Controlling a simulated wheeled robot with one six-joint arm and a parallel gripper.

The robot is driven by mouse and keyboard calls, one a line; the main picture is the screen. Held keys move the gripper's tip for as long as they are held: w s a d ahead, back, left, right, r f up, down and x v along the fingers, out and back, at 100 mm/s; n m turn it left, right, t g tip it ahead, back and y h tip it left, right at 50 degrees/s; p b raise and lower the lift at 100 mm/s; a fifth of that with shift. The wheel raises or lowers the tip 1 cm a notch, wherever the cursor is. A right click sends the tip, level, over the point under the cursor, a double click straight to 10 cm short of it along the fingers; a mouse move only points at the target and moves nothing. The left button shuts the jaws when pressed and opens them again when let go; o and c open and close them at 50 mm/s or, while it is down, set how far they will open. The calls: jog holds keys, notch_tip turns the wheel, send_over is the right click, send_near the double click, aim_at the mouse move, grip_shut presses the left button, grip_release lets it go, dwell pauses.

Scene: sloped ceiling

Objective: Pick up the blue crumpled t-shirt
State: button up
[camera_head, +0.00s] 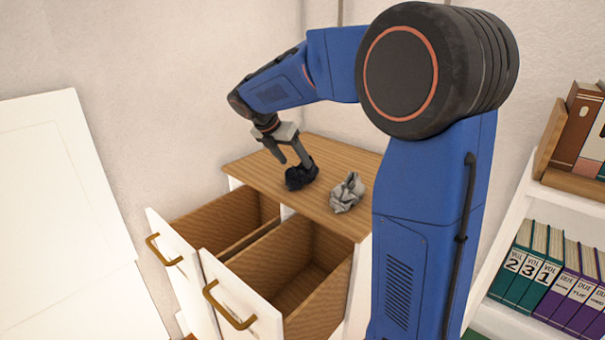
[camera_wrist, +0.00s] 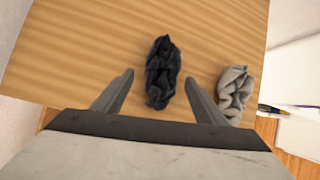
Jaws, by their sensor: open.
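The dark navy crumpled cloth, the blue t-shirt (camera_head: 300,178), lies on the wooden top of a white cabinet (camera_head: 331,213). I cannot tell whether a finger touches the cloth.
A grey crumpled cloth (camera_head: 347,192) lies to the right of the t-shirt, close to my right finger in the wrist view. Two drawers (camera_head: 215,290) stand open at the cabinet's front. A shelf with books (camera_head: 540,270) is at the right. The wall is close behind.

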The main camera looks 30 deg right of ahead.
aim_at(301, 169)
jog(key=shift+x, duration=3)
jog(key=shift+s+d+r, duration=0.1)
jog(key=shift+s+d, duration=0.05)
jog(key=c, duration=0.9)
jog(key=shift+r, duration=0.1)
